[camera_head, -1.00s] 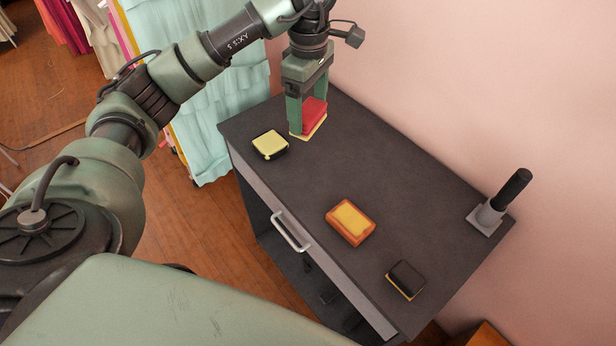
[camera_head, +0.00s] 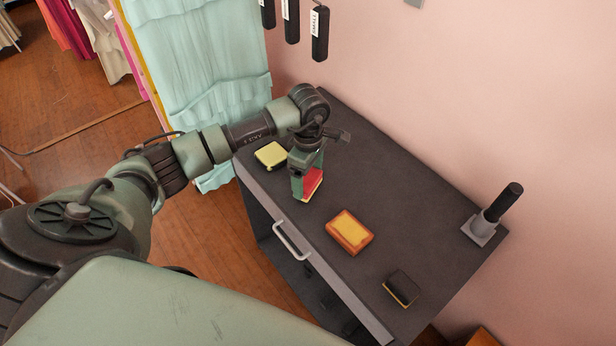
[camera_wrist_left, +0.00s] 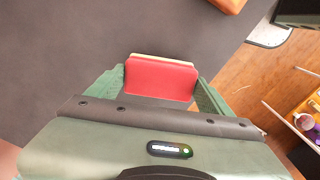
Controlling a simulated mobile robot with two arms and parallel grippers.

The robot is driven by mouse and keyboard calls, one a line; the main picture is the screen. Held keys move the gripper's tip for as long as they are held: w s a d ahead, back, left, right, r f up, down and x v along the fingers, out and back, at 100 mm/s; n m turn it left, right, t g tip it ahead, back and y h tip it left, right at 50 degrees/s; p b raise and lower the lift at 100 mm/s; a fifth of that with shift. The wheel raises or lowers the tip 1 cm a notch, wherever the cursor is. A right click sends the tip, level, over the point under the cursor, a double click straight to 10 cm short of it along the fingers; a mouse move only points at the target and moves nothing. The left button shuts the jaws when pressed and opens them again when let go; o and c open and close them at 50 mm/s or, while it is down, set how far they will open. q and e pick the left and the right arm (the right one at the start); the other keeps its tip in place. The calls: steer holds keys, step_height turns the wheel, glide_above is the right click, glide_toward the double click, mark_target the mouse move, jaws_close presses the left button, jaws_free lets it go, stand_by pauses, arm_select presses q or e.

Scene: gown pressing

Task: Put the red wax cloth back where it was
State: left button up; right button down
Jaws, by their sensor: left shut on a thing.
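The red wax cloth (camera_head: 313,184) is a red block with a pale yellow underside. My left gripper (camera_head: 306,190) is shut on it, fingers pointing down, over the dark cabinet top (camera_head: 395,170). In the left wrist view the red wax cloth (camera_wrist_left: 160,78) sits between the two green fingers of my left gripper (camera_wrist_left: 160,85). Whether its underside touches the top cannot be told. My right gripper is not in view.
A yellow block (camera_head: 270,154) lies left of the held cloth. An orange block (camera_head: 350,232) and a black block (camera_head: 402,288) lie towards the lower right. A dark-handled tool in a grey stand (camera_head: 482,228) is at the right edge. Bare top lies between the orange block and the wall.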

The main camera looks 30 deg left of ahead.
arm_select(q)
steer(key=shift+f, duration=0.75)
steer(key=shift+f, duration=0.2)
steer(key=o, duration=1.4)
steer(key=shift+r, duration=0.1)
